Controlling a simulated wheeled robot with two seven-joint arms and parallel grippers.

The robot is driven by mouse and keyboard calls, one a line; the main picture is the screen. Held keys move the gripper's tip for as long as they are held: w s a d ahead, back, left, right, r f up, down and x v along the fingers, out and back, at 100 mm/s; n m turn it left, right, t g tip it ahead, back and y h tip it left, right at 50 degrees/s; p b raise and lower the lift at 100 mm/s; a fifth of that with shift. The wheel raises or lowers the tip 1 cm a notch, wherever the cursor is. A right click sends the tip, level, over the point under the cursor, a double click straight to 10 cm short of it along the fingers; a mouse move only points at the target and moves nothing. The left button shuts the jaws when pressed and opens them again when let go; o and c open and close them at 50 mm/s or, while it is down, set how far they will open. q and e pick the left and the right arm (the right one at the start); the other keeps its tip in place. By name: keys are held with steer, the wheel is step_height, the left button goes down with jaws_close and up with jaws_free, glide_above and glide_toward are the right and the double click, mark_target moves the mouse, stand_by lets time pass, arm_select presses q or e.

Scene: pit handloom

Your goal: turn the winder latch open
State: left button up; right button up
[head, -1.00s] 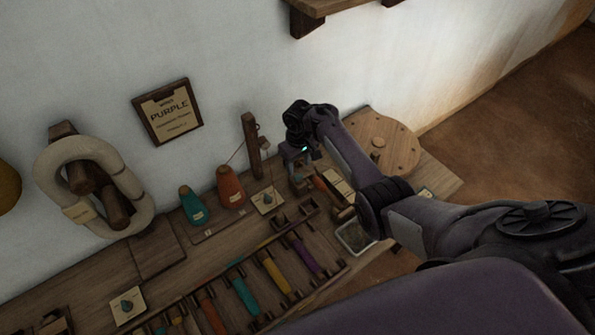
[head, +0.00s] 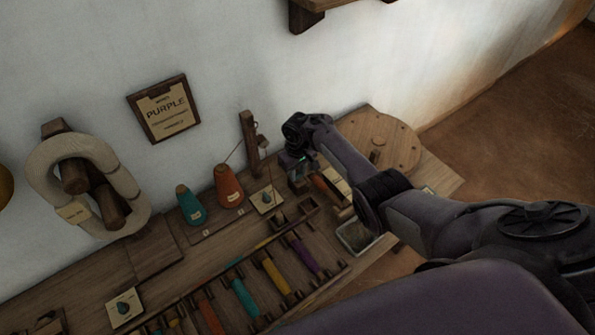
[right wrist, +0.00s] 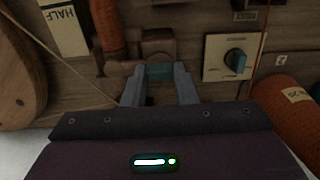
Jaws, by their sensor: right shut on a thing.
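My right gripper (right wrist: 158,88) reaches down to the bench at the winder. In the right wrist view its two fingers close on a small teal piece, the winder latch (right wrist: 159,72), in front of a wooden block. The fingers cover the latch's sides, and its turn angle is hard to tell. In the head view my right gripper (head: 299,178) is small and dark, and the latch cannot be made out there. My left gripper is not in view.
A dial with a teal knob (right wrist: 235,62) sits close to the right of the fingers in the wrist view. An orange cone (head: 228,187) and a teal cone (head: 190,205) stand nearby. A round wooden disc (head: 392,140) lies at the bench's right end.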

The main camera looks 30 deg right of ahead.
stand_by(0.3)
steer(key=n, duration=0.4)
steer(key=shift+d, duration=0.1)
steer(key=n, duration=0.4)
steer(key=shift+b, duration=0.3)
steer(key=n+b, duration=0.1)
steer(key=n, duration=0.4)
steer(key=n+b, duration=0.2)
steer(key=n, duration=0.2)
steer(key=shift+n, duration=0.4)
steer(key=o, duration=1)
steer(key=shift+c, duration=0.2)
